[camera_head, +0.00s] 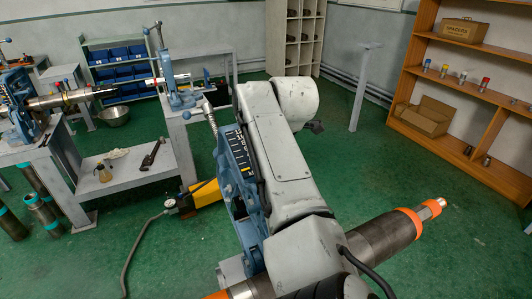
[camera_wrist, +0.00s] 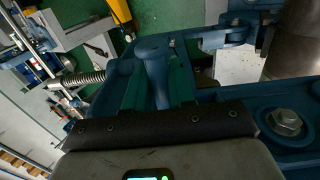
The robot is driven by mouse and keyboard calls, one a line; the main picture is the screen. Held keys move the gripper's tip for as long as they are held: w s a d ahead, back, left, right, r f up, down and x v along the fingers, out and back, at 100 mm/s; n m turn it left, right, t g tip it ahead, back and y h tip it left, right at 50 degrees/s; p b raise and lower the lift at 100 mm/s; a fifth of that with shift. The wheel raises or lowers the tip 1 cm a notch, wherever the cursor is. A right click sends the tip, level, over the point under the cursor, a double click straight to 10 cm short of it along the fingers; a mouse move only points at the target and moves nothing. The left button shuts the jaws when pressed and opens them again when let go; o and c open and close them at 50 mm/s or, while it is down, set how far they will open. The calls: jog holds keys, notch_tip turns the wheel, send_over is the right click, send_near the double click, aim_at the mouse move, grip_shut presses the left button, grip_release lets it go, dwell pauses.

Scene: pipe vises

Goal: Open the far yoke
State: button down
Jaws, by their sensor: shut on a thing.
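A blue pipe vise yoke (camera_head: 236,165) with a dark scale plate stands upright just left of my arm in the head view. A threaded screw (camera_head: 210,118) rises from its upper left. A thick grey pipe (camera_head: 380,240) with orange bands runs beneath my arm. In the wrist view the blue yoke frame (camera_wrist: 112,88) fills the middle, with a rounded blue bar (camera_wrist: 153,62) in it. The screw (camera_wrist: 82,78) shows at left. My gripper (camera_wrist: 155,98) is shut on this blue bar, its fingertips largely hidden. In the head view my arm hides the gripper.
Benches with smaller blue vises (camera_head: 178,88) stand at the back left, one holding a pipe (camera_head: 65,98). A yellow pump (camera_head: 200,195) with a hose lies on the green floor. Wooden shelves (camera_head: 475,85) stand at right. Floor between shelves and my arm is mostly clear.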

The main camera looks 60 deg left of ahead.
jog(key=shift+a, duration=0.15)
dwell(0.3)
jog(key=c, duration=1.1)
grip_release()
jog(key=shift+r, duration=0.1)
jog(key=b+v, duration=0.2)
jog(key=v, duration=0.8)
jog(key=shift+r, duration=0.35)
